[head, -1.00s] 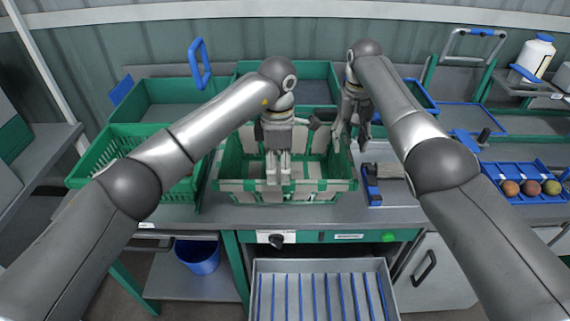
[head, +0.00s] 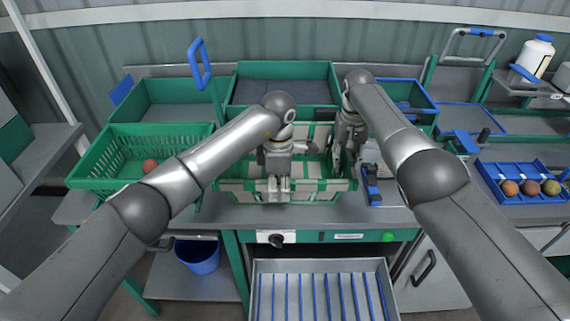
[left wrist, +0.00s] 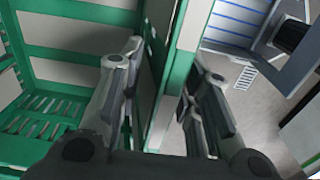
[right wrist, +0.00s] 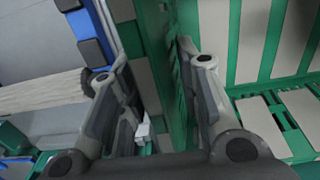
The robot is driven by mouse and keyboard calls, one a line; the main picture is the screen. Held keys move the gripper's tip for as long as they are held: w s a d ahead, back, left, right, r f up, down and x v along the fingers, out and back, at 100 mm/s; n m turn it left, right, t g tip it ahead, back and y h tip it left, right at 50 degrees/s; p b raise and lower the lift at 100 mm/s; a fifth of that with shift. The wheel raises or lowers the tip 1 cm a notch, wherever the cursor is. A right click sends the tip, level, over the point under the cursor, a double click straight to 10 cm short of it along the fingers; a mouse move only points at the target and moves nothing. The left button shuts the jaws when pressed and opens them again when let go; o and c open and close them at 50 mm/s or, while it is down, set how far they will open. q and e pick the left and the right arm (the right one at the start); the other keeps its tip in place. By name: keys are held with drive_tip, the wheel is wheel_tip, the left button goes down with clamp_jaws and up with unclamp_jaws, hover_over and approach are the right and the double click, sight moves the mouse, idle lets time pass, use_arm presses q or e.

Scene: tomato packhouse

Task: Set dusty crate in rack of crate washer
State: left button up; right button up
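The dusty crate (head: 235,190), green with pale dust-coloured patches, stands on the counter at the middle of the head view. My left gripper (head: 278,190) is at its near wall; in the left wrist view its open fingers are on either side of that wall (left wrist: 160,75). My right gripper (head: 346,165) is at the crate's right wall; in the right wrist view its open fingers straddle the wall (right wrist: 160,65). Neither hand is clearly closed on it. The crate washer's rack (head: 318,264), a grey tray with blue bars, is pulled out below the counter.
A green crate (head: 100,165) with a reddish tomato stands left, and larger green bins (head: 285,70) stand behind. A blue tray of fruit (head: 508,172) lies right. A blue bucket (head: 198,262) is below left. The panel carries a knob (head: 277,241) and green button (head: 389,237).

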use_arm(q)
clamp_jaws()
use_arm(e)
clamp_jaws()
use_arm(q)
drive_tip(key=shift+r, duration=0.15)
use_arm(e)
drive_tip(key=shift+r, duration=0.2)
